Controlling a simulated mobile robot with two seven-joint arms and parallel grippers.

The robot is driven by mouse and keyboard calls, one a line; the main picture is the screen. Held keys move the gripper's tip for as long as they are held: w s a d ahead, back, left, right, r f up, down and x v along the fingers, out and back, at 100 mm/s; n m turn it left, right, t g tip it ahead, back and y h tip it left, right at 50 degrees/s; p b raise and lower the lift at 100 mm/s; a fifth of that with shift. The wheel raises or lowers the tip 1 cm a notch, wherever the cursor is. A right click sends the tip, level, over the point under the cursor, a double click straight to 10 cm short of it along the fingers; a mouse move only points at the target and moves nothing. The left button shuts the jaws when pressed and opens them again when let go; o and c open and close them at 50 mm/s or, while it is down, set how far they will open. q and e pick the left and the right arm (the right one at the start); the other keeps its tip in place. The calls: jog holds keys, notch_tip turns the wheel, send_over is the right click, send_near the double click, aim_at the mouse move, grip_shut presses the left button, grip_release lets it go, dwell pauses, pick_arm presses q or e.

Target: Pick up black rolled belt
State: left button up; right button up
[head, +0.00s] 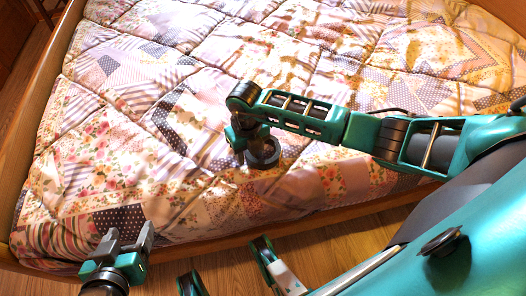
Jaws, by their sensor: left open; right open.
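A dark round shape with a grey ring, which looks like the black rolled belt (265,159), lies on the quilt near the front edge of the bed. My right arm reaches in from the right, and its wrist bends down at this spot. My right gripper (257,145) is over or right beside the dark shape, open. Its fingertips are hard to make out, and I cannot tell whether they touch the belt. My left gripper (128,239) is open and empty at the lower left, over the bed's front edge, well apart from the belt.
The bed's patchwork quilt (140,110) fills most of the view and is wrinkled but otherwise clear. A wooden bed frame (40,110) edges it at left and front. Wooden floor (335,250) shows in front of the bed.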

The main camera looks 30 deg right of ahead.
grip_shut()
jog(key=shift+r, duration=0.1)
dwell(0.4)
